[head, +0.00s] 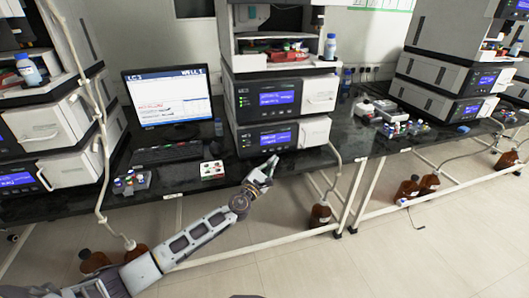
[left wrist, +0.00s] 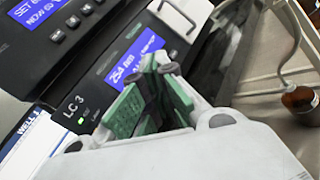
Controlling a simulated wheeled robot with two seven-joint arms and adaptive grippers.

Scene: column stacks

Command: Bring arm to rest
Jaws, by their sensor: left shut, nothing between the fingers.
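My left gripper (head: 268,164) is shut and empty at the front edge of the black bench, just in front of the lower unit of the middle stack. In the left wrist view its green-padded fingers (left wrist: 152,92) are closed together before the LC 3 unit's blue display (left wrist: 133,58). My left arm (head: 195,232) reaches up from the lower left of the head view. My right gripper is in neither view.
The middle column stack (head: 318,96) stands on the black bench (head: 330,158). Brown bottles (head: 320,214) stand on the floor below. Open floor lies at the lower right.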

